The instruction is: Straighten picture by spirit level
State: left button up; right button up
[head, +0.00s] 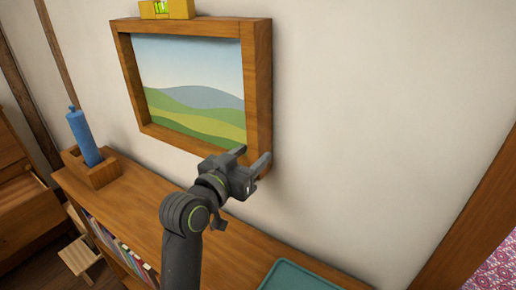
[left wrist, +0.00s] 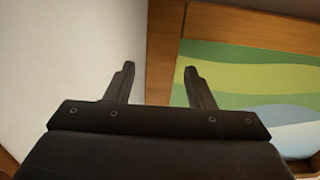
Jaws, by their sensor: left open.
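A wooden-framed picture (head: 196,22) of green hills and sky hangs on the wall. In the left wrist view its frame edge (left wrist: 166,45) shows between and beyond the fingers. A yellow spirit level (head: 150,10) with a green vial rests on the frame's top edge, partly cut off by the view's upper border. My left gripper (head: 254,160) is open at the picture's lower right corner, with its fingers on either side of the frame's side bar; I cannot tell whether they touch it. It also shows in the left wrist view (left wrist: 156,78). My right gripper is not in view.
A wooden shelf (head: 150,206) with books (head: 120,242) below stands under the picture. On it are a blue bottle-like object (head: 84,138) in a wooden holder (head: 103,174) and a teal tray (head: 296,276). The wall right of the picture is bare.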

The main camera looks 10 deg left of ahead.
pick_arm(q)
jog(key=shift+s+r, duration=0.1)
jog(key=shift+c, duration=0.7)
grip_shut()
jog(key=shift+a+f, duration=0.4)
jog(key=shift+a, duration=0.05)
jog(key=shift+o, duration=0.7)
grip_release()
jog(key=shift+w, duration=0.2)
